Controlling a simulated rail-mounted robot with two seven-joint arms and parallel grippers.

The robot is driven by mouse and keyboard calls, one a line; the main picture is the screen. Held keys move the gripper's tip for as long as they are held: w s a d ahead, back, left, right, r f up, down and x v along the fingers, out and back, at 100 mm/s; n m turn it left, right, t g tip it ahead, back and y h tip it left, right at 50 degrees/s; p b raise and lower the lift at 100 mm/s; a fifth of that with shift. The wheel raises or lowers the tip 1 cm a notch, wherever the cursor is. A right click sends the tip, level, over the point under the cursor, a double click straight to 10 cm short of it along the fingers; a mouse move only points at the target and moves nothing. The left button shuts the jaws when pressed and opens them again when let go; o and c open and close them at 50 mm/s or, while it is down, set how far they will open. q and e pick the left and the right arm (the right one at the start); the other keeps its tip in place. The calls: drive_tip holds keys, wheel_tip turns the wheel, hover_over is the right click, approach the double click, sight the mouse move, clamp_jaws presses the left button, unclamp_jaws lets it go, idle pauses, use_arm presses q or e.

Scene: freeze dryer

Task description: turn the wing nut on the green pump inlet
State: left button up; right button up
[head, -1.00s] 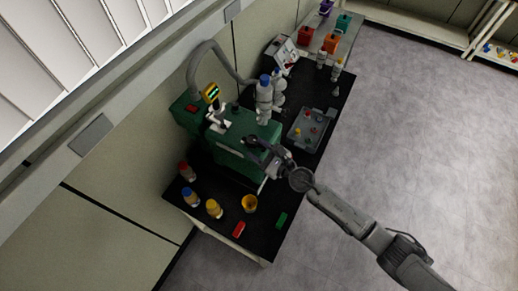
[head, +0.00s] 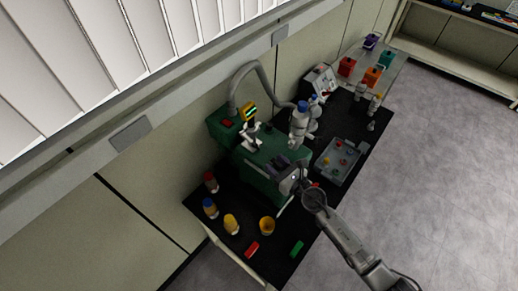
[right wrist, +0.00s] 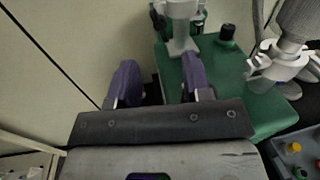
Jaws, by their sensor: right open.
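The green pump (head: 258,172) stands on the black bench top. I take this fitting for the inlet; the wing nut is too small to make out. In the right wrist view the pale fitting (right wrist: 182,25) stands on the green pump top (right wrist: 215,75), beyond the right fingertip. My right gripper (head: 281,163) is over the pump, its purple-grey fingers (right wrist: 160,80) apart with nothing between them. My left gripper is not in view.
A second pale fitting with a clamp (right wrist: 280,62) and a black knob (right wrist: 227,35) stand on the right in the wrist view. A grey tray (head: 340,162) lies right of the pump.

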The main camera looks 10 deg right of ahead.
sight(258, 148)
drive_tip(key=b+x, duration=0.1)
drive_tip(key=x, duration=0.7)
drive_tip(key=shift+w+a+b, duration=0.25)
drive_tip(key=shift+w+b, duration=0.1)
drive_tip(key=shift+b, duration=0.05)
